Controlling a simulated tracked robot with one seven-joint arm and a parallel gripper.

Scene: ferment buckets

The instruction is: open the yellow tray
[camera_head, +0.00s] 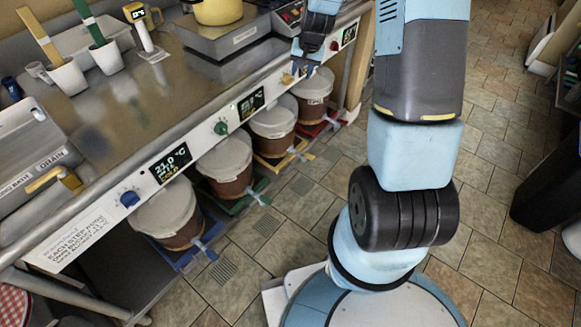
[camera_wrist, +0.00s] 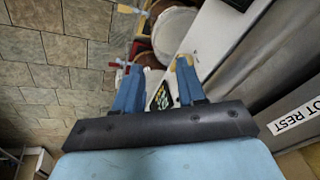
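The yellow tray (camera_head: 284,161) lies low under the counter, below the third lidded bucket (camera_head: 273,128) from the left. Its handle (camera_head: 301,151) sticks out toward the aisle. A small yellow knob (camera_head: 288,79) sits on the counter's front panel above that area. My gripper (camera_head: 305,66) is by the panel, close to the yellow knob and well above the tray. In the wrist view my gripper (camera_wrist: 157,86) is open, its blue fingers apart with nothing seen held between them. The yellow knob (camera_wrist: 182,62) shows beside the right finger's tip.
Blue (camera_head: 183,250), green (camera_head: 232,201) and red (camera_head: 318,129) trays lie under neighbouring buckets. The panel has displays, a blue knob (camera_head: 129,198) and a green knob (camera_head: 220,128). A yellow pot (camera_head: 216,11) stands on the counter. Tiled floor (camera_head: 300,200) before the trays is clear.

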